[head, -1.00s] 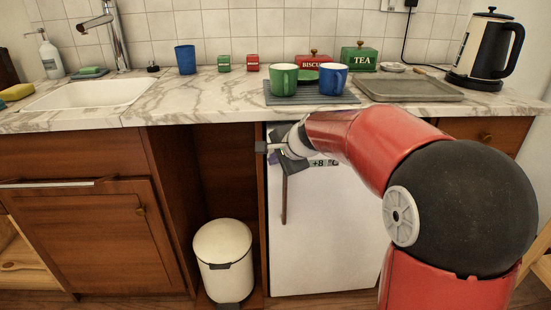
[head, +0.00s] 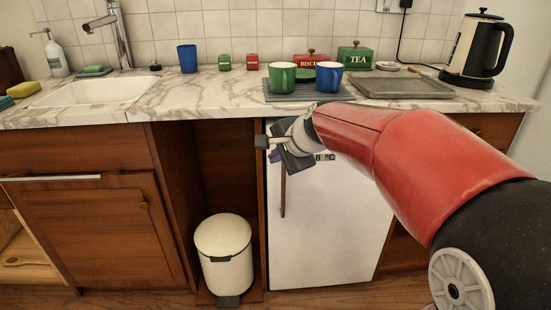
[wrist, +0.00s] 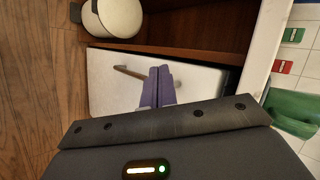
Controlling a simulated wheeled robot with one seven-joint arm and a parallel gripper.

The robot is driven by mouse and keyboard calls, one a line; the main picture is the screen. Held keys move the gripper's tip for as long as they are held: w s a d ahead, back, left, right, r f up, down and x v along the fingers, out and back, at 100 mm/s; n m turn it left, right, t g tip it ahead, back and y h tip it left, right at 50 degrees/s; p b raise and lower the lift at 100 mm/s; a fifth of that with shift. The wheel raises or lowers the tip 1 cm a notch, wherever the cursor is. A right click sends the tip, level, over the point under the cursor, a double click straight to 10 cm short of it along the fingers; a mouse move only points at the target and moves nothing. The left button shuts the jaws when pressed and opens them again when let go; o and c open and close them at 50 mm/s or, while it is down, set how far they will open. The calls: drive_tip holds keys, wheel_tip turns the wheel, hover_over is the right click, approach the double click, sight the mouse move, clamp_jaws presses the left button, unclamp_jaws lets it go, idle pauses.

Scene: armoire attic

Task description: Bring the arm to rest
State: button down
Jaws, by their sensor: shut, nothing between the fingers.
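My gripper shows in the wrist view (wrist: 158,75) with its two purple fingers pressed together and nothing between them. In the head view my red arm reaches in from the right, and the gripper end (head: 278,152) is in front of the upper left of the white fridge (head: 325,225), below the counter edge. The fingers are mostly hidden there by the wrist. The fridge's thin brown handle (head: 283,195) hangs just below the gripper. I cannot tell the exact gap between them.
The marble counter (head: 190,97) holds a green mug (head: 282,77), a blue mug (head: 320,78), a grey tray (head: 402,88) and a kettle (head: 476,50). A white pedal bin (head: 224,252) stands left of the fridge. The floor (head: 345,297) in front is clear.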

drive_tip(key=s+d+f+n+g+h, duration=0.1)
drive_tip(key=s+d+f+n, duration=0.1)
drive_tip(key=s, duration=0.7)
drive_tip(key=s+d+f+n+h, duration=0.2)
drive_tip(key=s+d+n, duration=0.2)
drive_tip(key=s, duration=0.6)
drive_tip(key=s+d+f+n+g+h, duration=0.1)
drive_tip(key=s+d+f+n, duration=0.2)
drive_tip(key=s+n, duration=0.3)
drive_tip(key=s, duration=0.4)
drive_tip(key=shift+d+g+h, duration=0.15)
drive_tip(key=shift+g+h, duration=0.15)
